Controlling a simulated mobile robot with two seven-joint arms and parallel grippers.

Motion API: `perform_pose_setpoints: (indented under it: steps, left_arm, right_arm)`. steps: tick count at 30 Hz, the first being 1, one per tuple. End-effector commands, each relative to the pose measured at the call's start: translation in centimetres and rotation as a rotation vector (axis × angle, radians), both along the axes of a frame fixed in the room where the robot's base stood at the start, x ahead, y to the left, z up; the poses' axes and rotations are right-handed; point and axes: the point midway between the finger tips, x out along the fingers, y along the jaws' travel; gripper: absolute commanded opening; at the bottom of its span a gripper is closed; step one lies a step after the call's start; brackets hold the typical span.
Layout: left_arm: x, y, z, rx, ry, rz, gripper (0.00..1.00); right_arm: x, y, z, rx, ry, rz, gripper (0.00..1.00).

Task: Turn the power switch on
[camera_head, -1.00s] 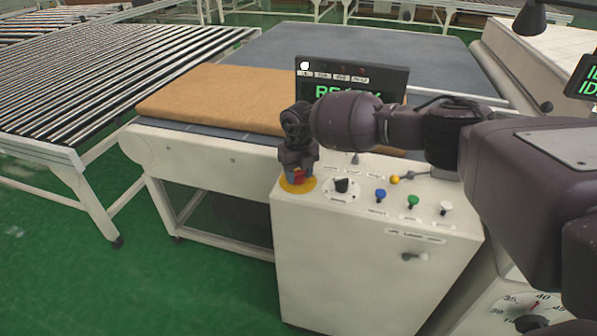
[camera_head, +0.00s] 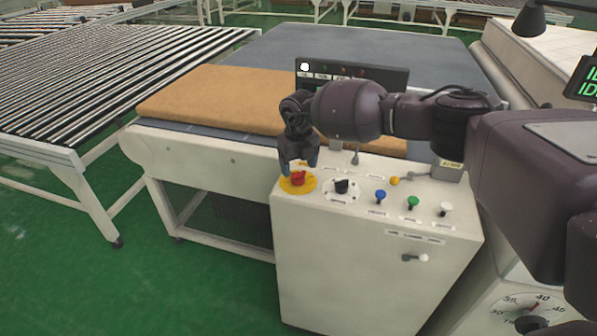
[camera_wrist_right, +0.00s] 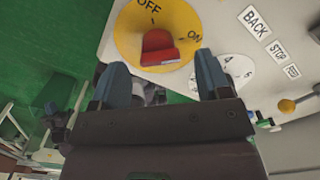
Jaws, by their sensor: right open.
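The power switch is a red knob (camera_head: 298,178) on a yellow disc (camera_head: 285,186), at the left end of the white control box top. In the right wrist view the red knob (camera_wrist_right: 158,45) sits on the yellow disc (camera_wrist_right: 128,35) marked OFF and ON. The knob's narrow end faces the tick by OFF. My right gripper (camera_head: 299,166) is open just above and behind the knob. In the right wrist view its two blue fingertips (camera_wrist_right: 162,72) are spread apart, with the knob beyond the gap, not held.
Right of the switch are a black selector (camera_head: 342,187) and blue (camera_head: 380,195), green (camera_head: 413,202) and white (camera_head: 446,208) buttons. A brown mattress (camera_head: 215,95) lies on the conveyor.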

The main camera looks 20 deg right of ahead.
Motion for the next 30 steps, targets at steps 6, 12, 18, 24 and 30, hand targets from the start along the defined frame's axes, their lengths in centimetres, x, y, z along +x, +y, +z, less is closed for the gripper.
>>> perform_pose_setpoints:
  steps: [6, 12, 18, 24, 30]
  left_arm:
    - [0.3, 0.0, 0.2, 0.0, -0.006, -0.002, 0.0]
    - [0.3, -0.1, 0.2, 0.0, -0.007, -0.002, 0.0]
    - [0.3, -0.1, 0.2, 0.0, -0.007, -0.002, 0.0]
    - [0.2, 0.0, 0.1, 0.001, -0.004, -0.001, 0.0]
    - [-0.2, 0.0, 0.0, 0.001, 0.002, 0.001, 0.0]
  right_arm:
    - [0.0, 0.0, 4.2, 0.002, -0.003, 0.0, 0.7]
    - [0.0, 0.0, 6.7, 0.001, 0.0, -0.001, 0.7]
    - [0.0, 0.0, 7.7, 0.001, 0.0, -0.001, 0.7]
    - [0.0, 0.0, 7.8, 0.001, 0.0, -0.001, 0.7]
    - [0.0, 0.0, 7.7, 0.001, 0.0, 0.0, 0.7]
